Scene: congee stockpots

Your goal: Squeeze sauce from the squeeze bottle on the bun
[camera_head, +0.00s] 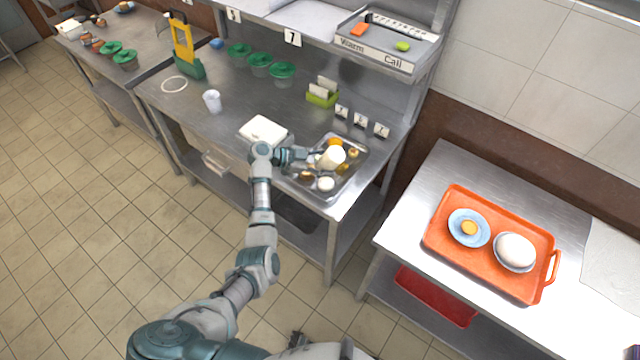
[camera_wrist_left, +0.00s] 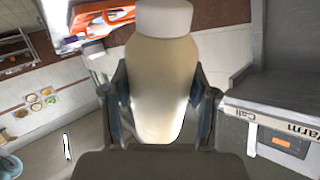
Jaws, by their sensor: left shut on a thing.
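My left gripper (camera_head: 318,156) reaches over the metal tray on the middle counter. It is shut on a cream squeeze bottle (camera_head: 332,158) with a white cap. In the left wrist view the bottle (camera_wrist_left: 163,85) stands between the two fingers, with its cap (camera_wrist_left: 163,17) at the top of the picture. My right gripper cannot be made out.
The metal tray (camera_head: 350,182) holds several small items, including a white round one (camera_head: 326,184). The orange tray (camera_head: 490,272) also carries a white domed thing (camera_head: 515,250). A white cup (camera_head: 212,100) and green-lidded pots (camera_head: 282,70) stand further left. A gap separates the counters.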

